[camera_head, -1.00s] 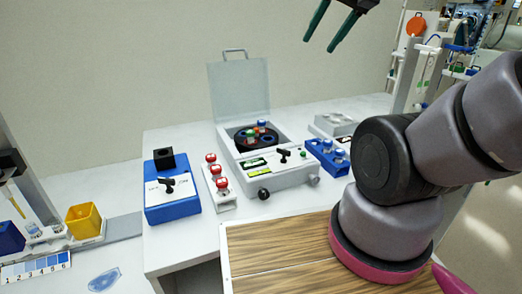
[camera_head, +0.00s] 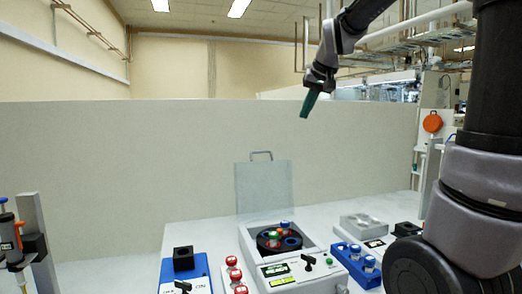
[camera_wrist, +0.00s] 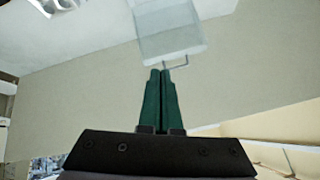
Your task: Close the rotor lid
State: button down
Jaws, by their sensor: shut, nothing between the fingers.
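The centrifuge (camera_head: 306,283) stands on the bench with its translucent rotor lid (camera_head: 264,187) open and upright at the back. A thin handle (camera_head: 261,154) is on the lid's top edge. Inside, the dark rotor (camera_head: 268,246) holds tubes with green, red and blue caps. My gripper (camera_head: 304,115) has green fingers and is up in the air, above and to the right of the lid, apart from it. In the wrist view my gripper (camera_wrist: 161,72) is shut and empty. There the lid (camera_wrist: 168,28) and its handle (camera_wrist: 178,65) appear just beyond the fingertips.
A blue box (camera_head: 199,274) and red-capped tubes (camera_head: 232,262) stand left of the centrifuge. A blue tube rack (camera_head: 355,262) and a grey block (camera_head: 366,226) stand to its right. A low pale wall (camera_head: 150,150) runs behind the bench. The air around my gripper is clear.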

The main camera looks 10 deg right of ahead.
jog(key=w+a+f+n, duration=0.1)
jog(key=w+a+f, duration=0.2)
jog(key=w, duration=0.6)
jog(key=w+a+f+n, duration=0.15)
jog(key=w+a, duration=0.25)
jog(key=w, duration=0.5)
jog(key=w+a+f+n, duration=0.1)
jog(key=w+a+f, duration=0.25)
jog(key=w, duration=0.45)
jog(key=shift+h, duration=0.3)
jog(key=shift+w+a+f, duration=0.1)
jog(key=shift+w+f, duration=0.4)
jog(key=shift+f, duration=0.85)
jog(key=shift+w+d+f, duration=0.1)
jog(key=shift+w+f, duration=0.35)
jog(key=shift+f, duration=0.85)
jog(key=shift+w+a+f, duration=0.1)
jog(key=shift+w+f, duration=0.4)
jog(key=shift+f, duration=0.85)
